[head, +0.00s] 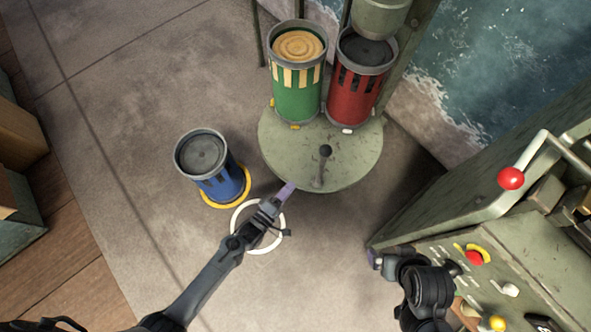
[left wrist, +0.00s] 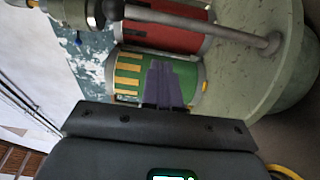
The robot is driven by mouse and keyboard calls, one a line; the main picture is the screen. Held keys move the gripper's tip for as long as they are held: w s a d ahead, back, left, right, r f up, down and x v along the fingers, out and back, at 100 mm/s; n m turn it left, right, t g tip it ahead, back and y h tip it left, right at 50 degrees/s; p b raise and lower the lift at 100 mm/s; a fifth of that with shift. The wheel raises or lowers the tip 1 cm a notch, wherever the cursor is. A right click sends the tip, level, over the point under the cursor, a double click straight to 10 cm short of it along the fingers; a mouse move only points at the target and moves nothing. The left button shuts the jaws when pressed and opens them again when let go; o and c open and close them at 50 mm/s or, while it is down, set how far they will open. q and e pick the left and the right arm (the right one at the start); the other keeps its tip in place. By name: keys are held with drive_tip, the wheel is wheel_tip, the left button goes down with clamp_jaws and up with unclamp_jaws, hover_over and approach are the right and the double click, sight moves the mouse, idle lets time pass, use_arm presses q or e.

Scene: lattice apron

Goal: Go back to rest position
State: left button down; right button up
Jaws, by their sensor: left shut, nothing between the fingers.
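My left gripper (head: 287,190) is shut and empty, beside the front edge of the round grey-green turntable (head: 285,160). In the left wrist view its purple fingers (left wrist: 163,84) lie together, in front of the green canister (left wrist: 185,78). My right gripper (head: 374,258) is at the lower right, beside the console; its fingers are too small to tell open from shut. The green canister (head: 296,98) and a red canister (head: 355,95) stand upright on the turntable. A blue canister (head: 220,183) stands on a yellow ring to the left.
A white ring (head: 238,218) on the floor lies under my left wrist. The green console (head: 425,225) with a red-knobbed lever (head: 511,178) and buttons fills the right side. A short dark-knobbed handle (head: 325,152) stands up from the turntable.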

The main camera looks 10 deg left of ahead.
use_arm(q)
drive_tip(key=s+a+r+m+g+y+p, duration=0.1)
drive_tip(key=a+r+m+p, duration=0.1)
drive_tip(key=r+p, duration=0.5)
drive_tip(key=s+a+r+m+g+y+p, duration=0.1)
drive_tip(key=s+a+r+g+y+p, duration=0.15)
drive_tip(key=r, duration=0.75)
drive_tip(key=s+a+r+m+g+p, duration=0.1)
drive_tip(key=a+r+m+p, duration=0.15)
drive_tip(key=r+p, duration=0.45)
drive_tip(key=s+a+r+m+g+y, duration=0.4)
drive_tip(key=s+a+r+m+g, duration=0.3)
drive_tip(key=s+r+m, duration=0.4)
wheel_tip(320, 180, up, 35)
drive_tip(key=n+g+p, duration=0.1)
drive_tip(key=n+p, duration=0.1)
drive_tip(key=p, duration=3.5)
wheel_tip(320, 180, down, 75)
drive_tip(key=b, duration=7.4)
drive_tip(key=shift+s+d+b, duration=0.35)
drive_tip(key=shift+d+b, duration=0.05)
